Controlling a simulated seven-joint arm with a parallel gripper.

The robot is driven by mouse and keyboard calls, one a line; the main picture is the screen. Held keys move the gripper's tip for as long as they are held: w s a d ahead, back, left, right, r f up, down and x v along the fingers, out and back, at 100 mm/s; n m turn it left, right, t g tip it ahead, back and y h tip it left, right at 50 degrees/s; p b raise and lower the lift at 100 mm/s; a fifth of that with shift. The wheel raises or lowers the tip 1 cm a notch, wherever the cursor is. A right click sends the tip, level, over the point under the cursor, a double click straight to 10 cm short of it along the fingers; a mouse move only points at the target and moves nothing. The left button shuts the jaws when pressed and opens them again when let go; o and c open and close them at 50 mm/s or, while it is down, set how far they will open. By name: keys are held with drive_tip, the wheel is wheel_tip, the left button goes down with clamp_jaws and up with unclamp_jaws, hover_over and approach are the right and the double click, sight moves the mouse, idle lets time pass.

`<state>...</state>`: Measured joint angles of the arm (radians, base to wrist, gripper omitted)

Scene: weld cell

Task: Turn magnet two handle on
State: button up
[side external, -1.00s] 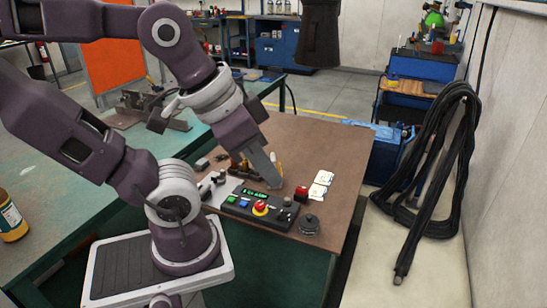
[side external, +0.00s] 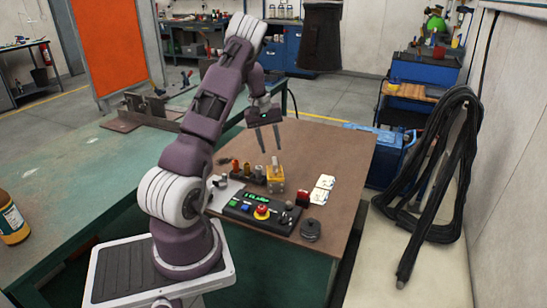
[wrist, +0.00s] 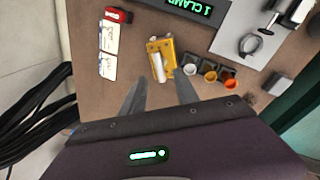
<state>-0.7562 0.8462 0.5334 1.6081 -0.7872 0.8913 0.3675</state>
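A yellow block (side external: 276,175) with a pale handle stands on the brown tabletop, behind the control panel. In the wrist view the yellow block (wrist: 169,47) lies just beyond my fingertips, and its white handle (wrist: 157,68) shows on top, pointing toward me. I cannot read a number on it. My gripper (side external: 271,151) is open and empty, above and behind the block, with fingers pointing down. In the wrist view my gripper (wrist: 161,73) has its two fingers apart, and neither touches the block or handle.
A black control panel (side external: 243,216) with a lit green display sits in front of the block. A black holder (side external: 247,178) with orange and grey cups is at its left. White cards (side external: 322,190), a red piece (side external: 302,198) and a black round part (side external: 310,229) lie right.

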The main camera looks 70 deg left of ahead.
sight(275, 160)
drive_tip(key=f, duration=0.3)
drive_tip(key=w+f, duration=0.1)
drive_tip(key=f, duration=0.1)
drive_tip(key=shift+d, duration=0.25)
drive_tip(key=shift+c, duration=0.5)
clamp_jaws()
